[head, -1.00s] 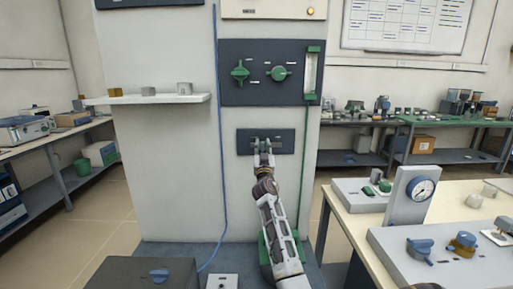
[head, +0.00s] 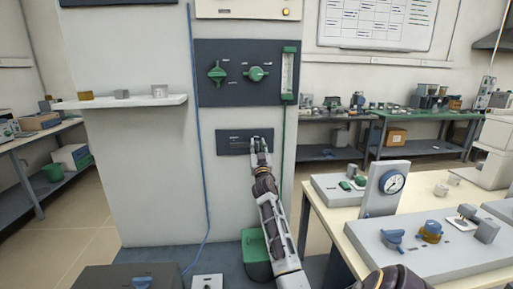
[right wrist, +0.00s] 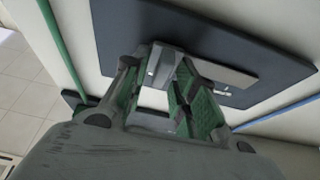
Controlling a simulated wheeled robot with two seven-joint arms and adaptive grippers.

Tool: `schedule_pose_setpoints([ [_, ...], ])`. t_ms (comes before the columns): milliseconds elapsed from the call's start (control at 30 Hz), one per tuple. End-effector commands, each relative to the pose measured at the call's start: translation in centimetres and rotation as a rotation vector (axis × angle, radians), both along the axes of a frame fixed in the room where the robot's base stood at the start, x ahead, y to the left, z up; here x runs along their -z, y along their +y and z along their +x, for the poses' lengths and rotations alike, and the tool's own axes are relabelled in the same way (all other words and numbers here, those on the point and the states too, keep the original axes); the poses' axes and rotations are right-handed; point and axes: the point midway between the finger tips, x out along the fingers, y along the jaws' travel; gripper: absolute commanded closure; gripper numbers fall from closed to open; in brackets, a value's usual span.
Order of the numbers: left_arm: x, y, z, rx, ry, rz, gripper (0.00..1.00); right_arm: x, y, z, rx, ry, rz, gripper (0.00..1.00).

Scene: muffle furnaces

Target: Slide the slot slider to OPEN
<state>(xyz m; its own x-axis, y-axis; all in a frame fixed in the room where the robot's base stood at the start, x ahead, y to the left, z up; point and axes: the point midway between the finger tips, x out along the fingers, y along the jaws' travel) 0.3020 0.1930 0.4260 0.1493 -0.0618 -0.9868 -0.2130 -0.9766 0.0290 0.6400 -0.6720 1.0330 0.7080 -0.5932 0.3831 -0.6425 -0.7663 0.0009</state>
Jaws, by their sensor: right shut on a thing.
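The slot slider's dark panel (head: 230,142) is on the pale cabinet front, below the larger valve panel. My right gripper (head: 261,144) is at the right end of this panel in the head view. In the right wrist view, the green-padded fingers of the right gripper (right wrist: 165,88) are shut on the grey slider (right wrist: 163,62). A grey bar (right wrist: 222,70) stretches right from the slider along the dark panel (right wrist: 122,22). The panel's lettering is too small to read. The slider is mostly hidden by the fingers in the head view. My left gripper is not in view.
A panel with green knobs (head: 257,73) is above. A blue cable (head: 197,130) hangs left of the slot panel, and a green tube (head: 283,125) runs on its right. A bench (head: 330,215) with gauges and knobs stands at the right. A small shelf (head: 120,102) juts out left.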

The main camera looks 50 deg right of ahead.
Motion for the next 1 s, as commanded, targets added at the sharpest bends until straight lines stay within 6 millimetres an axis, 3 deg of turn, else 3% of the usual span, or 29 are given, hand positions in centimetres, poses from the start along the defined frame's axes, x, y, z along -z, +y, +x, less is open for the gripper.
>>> schedule_pose_setpoints([
  [100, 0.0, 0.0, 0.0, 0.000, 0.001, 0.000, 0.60, 0.1, -0.3, -0.2, 0.007, 0.003, 0.002, 0.66],
  [567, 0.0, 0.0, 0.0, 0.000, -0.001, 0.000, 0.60, 0.2, 0.0, -0.4, 0.004, 0.002, 0.001, 0.66],
  [1000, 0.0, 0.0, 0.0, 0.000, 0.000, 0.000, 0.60, 1.8, 2.4, -3.1, 0.003, 0.001, 0.001, 0.66],
])
